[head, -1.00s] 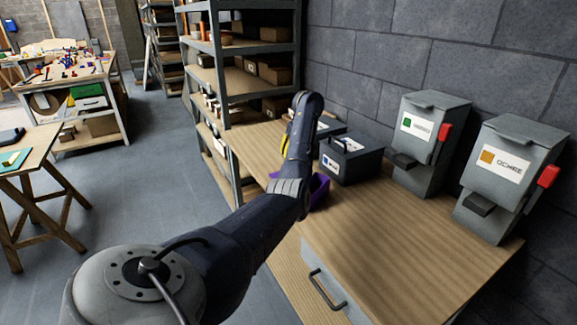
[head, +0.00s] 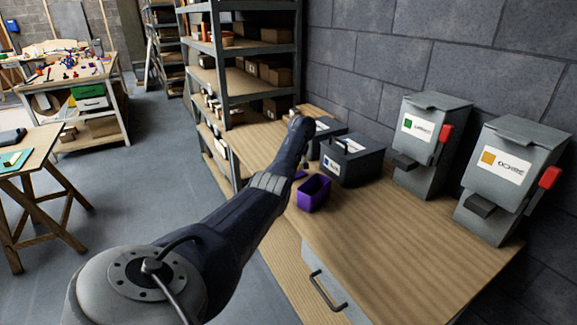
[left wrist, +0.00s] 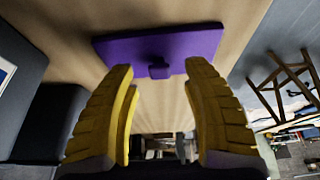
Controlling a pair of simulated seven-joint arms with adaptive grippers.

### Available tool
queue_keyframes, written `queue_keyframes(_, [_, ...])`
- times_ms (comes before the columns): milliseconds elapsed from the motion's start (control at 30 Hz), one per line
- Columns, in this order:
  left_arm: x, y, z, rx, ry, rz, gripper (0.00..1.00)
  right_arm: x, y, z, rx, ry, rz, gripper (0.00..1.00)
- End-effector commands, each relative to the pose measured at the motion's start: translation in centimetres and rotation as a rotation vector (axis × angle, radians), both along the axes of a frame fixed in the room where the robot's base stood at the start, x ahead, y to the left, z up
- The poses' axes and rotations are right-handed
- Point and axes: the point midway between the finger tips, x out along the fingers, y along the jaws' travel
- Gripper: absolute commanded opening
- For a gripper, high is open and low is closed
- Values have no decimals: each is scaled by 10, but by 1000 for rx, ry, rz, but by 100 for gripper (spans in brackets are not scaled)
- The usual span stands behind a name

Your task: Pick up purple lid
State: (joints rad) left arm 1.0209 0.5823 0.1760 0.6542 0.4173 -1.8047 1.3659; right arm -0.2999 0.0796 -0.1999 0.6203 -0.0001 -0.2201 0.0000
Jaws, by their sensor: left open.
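The purple lid (left wrist: 190,45) lies flat on the wooden counter in the left wrist view, with a small knob facing my left gripper. I cannot tell how far the fingertips are from the lid. In the head view my left arm hides the gripper. My right gripper is not in view.
An open purple box (head: 314,192) stands on the counter (head: 380,225) near my forearm. Dark bins (head: 350,160) stand behind it by the wall. Two grey dispensers (head: 430,145) stand to the right. The counter's front right is clear.

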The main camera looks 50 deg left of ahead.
Motion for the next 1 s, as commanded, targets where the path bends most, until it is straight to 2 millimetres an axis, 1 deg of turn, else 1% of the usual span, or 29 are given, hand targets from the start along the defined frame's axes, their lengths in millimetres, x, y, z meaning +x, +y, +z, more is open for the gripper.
queue_keyframes(100, [1, 4, -10, -2, 3, 0, 49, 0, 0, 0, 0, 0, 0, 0])
queue_keyframes(300, [1, 7, -18, 0, 0, -1, 49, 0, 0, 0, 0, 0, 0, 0])
queue_keyframes(667, [2, 8, -20, 0, 0, -1, 49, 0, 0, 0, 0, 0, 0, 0])
queue_keyframes(1000, [2, 8, -20, 0, 0, -1, 9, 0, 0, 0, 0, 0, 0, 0])
